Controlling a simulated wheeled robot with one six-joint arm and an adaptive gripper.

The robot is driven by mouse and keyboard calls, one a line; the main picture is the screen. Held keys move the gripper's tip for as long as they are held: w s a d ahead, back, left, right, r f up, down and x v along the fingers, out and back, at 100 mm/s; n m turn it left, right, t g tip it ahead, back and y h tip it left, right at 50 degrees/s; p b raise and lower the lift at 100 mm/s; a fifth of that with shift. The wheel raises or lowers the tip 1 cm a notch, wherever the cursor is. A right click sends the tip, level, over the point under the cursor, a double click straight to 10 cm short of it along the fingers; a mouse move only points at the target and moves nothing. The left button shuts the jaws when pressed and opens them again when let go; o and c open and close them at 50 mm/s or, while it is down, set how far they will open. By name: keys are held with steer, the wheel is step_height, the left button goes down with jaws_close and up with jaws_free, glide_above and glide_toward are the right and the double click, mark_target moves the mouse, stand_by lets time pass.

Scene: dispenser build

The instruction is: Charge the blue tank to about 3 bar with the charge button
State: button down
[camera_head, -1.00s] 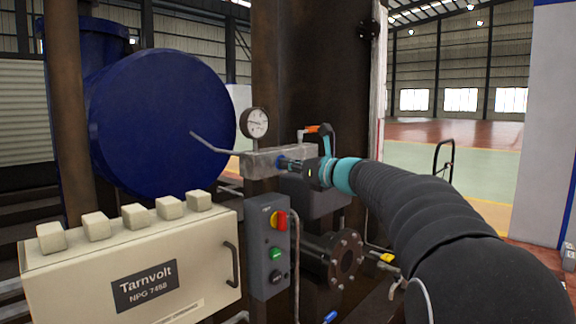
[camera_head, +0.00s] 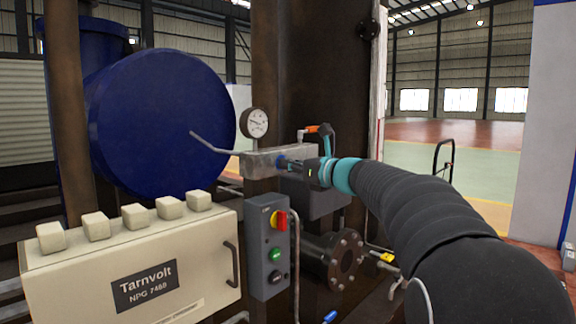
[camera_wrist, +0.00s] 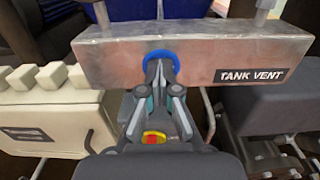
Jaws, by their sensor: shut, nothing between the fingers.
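The blue tank (camera_head: 160,120) stands at the left in the head view. A round white gauge (camera_head: 255,122) stands on top of a grey metal block (camera_head: 262,160); its needle is too small to read surely. The fingers hide the ring's centre, so I cannot tell how far anything there is pressed. No charge label is readable.
A "TANK VENT" label (camera_wrist: 252,76) is right of the ring. An orange-handled lever (camera_head: 312,129) rises behind my gripper. Below are a grey control box (camera_head: 262,240) with a red-yellow switch and buttons, a cream Tarnvolt cabinet (camera_head: 75,290), and a dark flanged pipe (camera_head: 345,255).

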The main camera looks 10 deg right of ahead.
steer(key=shift+a, duration=0.15)
steer(key=b+v, duration=0.1)
steer(key=v, duration=1.3)
